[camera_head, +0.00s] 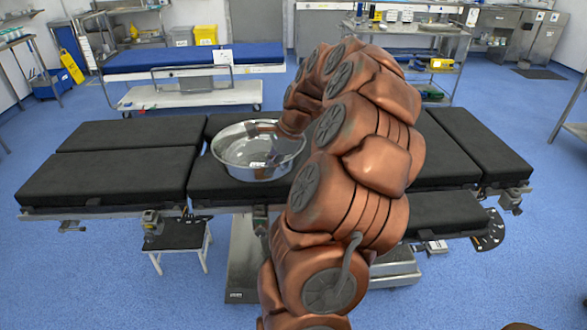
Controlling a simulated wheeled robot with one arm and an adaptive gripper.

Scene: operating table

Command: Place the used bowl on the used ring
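A shiny metal bowl (232,152) stands upright on the black operating table (120,148), left of my arm. My arm rises from the bottom of the view, arches over the table and comes down at the bowl's right side. My gripper (270,155) is at the bowl's right part, small and hard to make out against the shiny metal. I cannot tell if its fingers are open, shut or touching the bowl. I see no ring; the bowl and my arm hide part of the table.
The table's left sections and its far right section (480,140) are bare. Behind stand a blue-topped trolley (190,57) and a metal cart (430,50) with several items. A small white-legged stool (178,237) stands below the table's front edge.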

